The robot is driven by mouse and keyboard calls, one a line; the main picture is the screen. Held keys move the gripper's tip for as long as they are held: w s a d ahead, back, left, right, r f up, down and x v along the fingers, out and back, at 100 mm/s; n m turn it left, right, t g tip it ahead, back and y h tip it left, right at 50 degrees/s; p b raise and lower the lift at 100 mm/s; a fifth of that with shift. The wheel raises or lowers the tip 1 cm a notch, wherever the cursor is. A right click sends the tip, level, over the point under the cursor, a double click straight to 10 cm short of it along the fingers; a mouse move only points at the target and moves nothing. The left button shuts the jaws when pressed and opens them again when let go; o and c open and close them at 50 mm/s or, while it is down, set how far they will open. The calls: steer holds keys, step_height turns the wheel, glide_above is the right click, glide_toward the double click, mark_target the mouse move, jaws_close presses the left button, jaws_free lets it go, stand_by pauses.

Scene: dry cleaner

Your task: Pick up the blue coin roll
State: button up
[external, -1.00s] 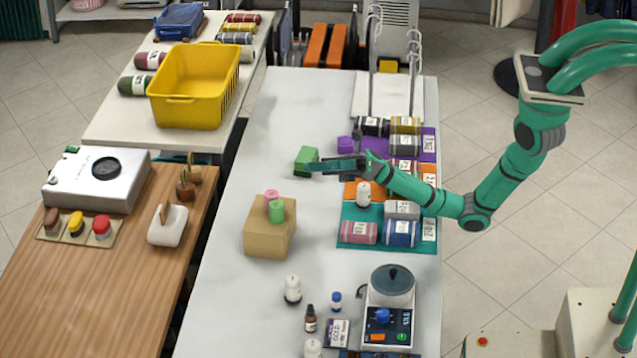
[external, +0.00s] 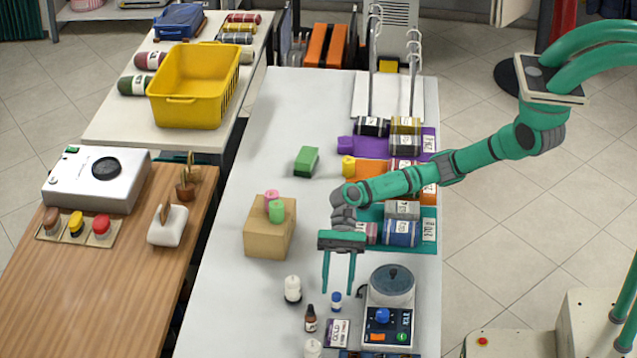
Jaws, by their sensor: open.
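A small blue cylinder (external: 382,316), which looks like the blue coin roll, stands upright at the front of the dark scale (external: 390,290), near its keypad. My gripper (external: 339,288) is open and empty. Its two fingers point toward the front of the table, to the left of the scale and apart from the blue roll. How high it is above the table I cannot tell. Other small rolls are pink (external: 271,196) and green (external: 277,211) on the cardboard box, and yellow (external: 348,167) by the orange mat.
A blue-capped bottle (external: 336,302) stands just beyond my fingertips. A white bottle (external: 293,289) and a brown bottle (external: 310,318) stand to the left. Large labelled rolls, one blue (external: 401,233), lie behind the scale.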

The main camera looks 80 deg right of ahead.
mark_target(336, 301)
steer(key=x, duration=0.7)
steer(key=shift+a+f, duration=0.2)
steer(key=shift+a, duration=0.1)
jaws_close()
